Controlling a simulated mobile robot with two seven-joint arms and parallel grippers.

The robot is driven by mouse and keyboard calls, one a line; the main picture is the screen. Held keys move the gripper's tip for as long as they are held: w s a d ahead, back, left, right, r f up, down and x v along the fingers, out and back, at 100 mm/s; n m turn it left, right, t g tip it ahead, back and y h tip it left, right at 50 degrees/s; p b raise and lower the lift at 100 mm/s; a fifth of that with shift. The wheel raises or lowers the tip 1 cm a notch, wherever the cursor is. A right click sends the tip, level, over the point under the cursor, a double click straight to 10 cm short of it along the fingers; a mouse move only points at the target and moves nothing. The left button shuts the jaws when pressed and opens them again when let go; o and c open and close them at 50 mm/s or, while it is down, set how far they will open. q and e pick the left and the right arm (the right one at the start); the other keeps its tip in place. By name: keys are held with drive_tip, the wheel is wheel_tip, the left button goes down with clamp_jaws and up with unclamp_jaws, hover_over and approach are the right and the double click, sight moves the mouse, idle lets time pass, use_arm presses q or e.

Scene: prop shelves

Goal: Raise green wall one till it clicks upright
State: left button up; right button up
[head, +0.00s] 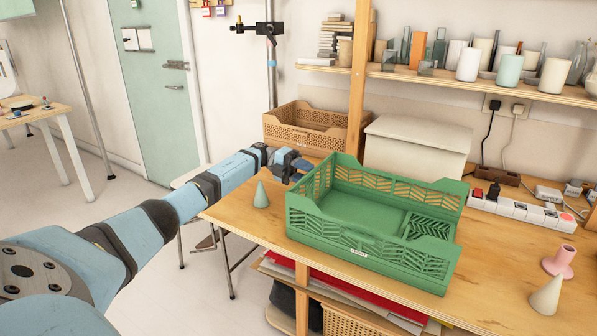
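A green folding crate (340,238) with slatted walls and a small white label on its near side stands on the wooden table. Its left wall (322,181) and its back wall (395,182) stand up. A slatted panel (432,228) at the right end looks folded down inside the crate; I cannot be sure how far it tilts. No wall carries a readable number. My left gripper (298,168) is just outside the crate's back left corner. Its fingers are small and partly unclear, and I cannot tell whether they touch the wall. My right gripper is not in view.
A power strip (520,210), a pink object (559,262) and a beige cone (547,295) are to the right. A wooden post (358,80) rises behind.

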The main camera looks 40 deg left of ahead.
use_arm(q)
drive_tip(key=b+v, duration=0.1)
drive_tip(key=v, duration=1.2)
drive_tip(key=shift+a+b, duration=0.3)
drive_tip(key=shift+a, duration=0.1)
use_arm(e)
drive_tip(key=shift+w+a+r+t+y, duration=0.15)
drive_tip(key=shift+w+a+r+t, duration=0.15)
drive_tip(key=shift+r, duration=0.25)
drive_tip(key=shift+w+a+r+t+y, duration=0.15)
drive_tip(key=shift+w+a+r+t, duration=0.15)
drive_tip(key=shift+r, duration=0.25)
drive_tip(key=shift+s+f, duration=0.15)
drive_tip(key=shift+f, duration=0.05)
